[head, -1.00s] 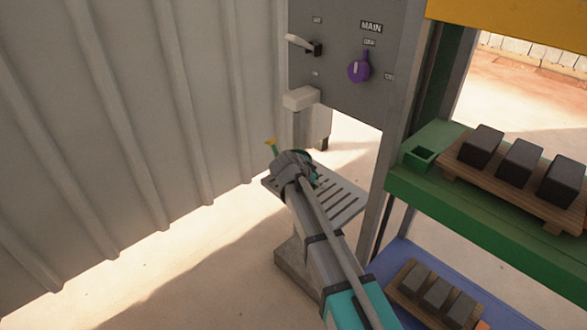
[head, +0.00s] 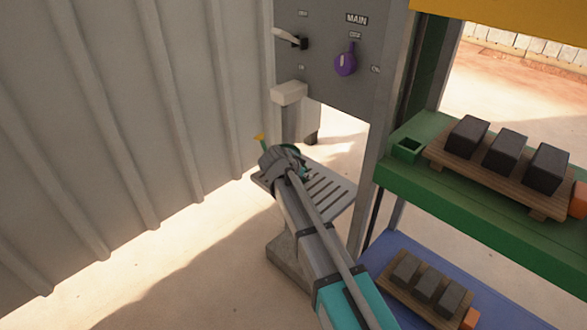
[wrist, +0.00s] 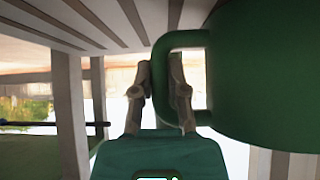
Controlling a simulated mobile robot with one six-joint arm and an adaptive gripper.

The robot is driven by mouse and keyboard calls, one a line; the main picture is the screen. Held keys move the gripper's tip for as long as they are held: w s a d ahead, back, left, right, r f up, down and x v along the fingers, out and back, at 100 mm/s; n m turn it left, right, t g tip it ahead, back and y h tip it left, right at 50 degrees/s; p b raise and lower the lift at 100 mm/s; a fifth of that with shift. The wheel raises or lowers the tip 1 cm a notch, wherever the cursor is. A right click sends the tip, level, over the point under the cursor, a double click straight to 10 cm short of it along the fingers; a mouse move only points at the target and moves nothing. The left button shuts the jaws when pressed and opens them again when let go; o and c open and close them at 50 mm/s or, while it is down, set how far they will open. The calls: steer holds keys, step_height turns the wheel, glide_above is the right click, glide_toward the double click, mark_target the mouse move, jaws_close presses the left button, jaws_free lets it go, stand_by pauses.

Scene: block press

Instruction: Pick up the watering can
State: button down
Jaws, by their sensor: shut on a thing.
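The watering can is green with a yellow spout tip (head: 261,138) and sits at the slotted grey shelf in the head view, mostly hidden behind my arm. In the wrist view, the green body of the watering can (wrist: 265,75) fills the right side, with its looped handle (wrist: 158,75) reaching left. My gripper (wrist: 163,68) has its two fingers on either side of the handle's upright bar and is shut on it. In the head view, my gripper (head: 292,158) is over the shelf; whether the can touches the shelf is hidden.
The slotted shelf (head: 328,190) stands beside a grey control panel (head: 325,75) with a lever and purple knob. A ribbed wall (head: 120,110) is left. At right, a green shelf (head: 470,222) and a blue lower one (head: 385,250) carry dark blocks on wooden pallets.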

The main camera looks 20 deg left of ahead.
steer(key=shift+r, duration=0.1)
step_height(320, 180, up, 3)
steer(key=p, duration=0.3)
steer(key=s+d+r+p, duration=0.1)
steer(key=s+r+p, duration=0.8)
steer(key=s, duration=0.4)
steer(key=shift+s+d+r+p, duration=0.35)
steer(key=shift+s+r+p, duration=0.05)
steer(key=shift+p, duration=0.1)
steer(key=shift+r, duration=0.15)
stand_by(0.3)
step_height(320, 180, up, 26)
steer(key=p, duration=2.6)
steer(key=shift+s, duration=0.15)
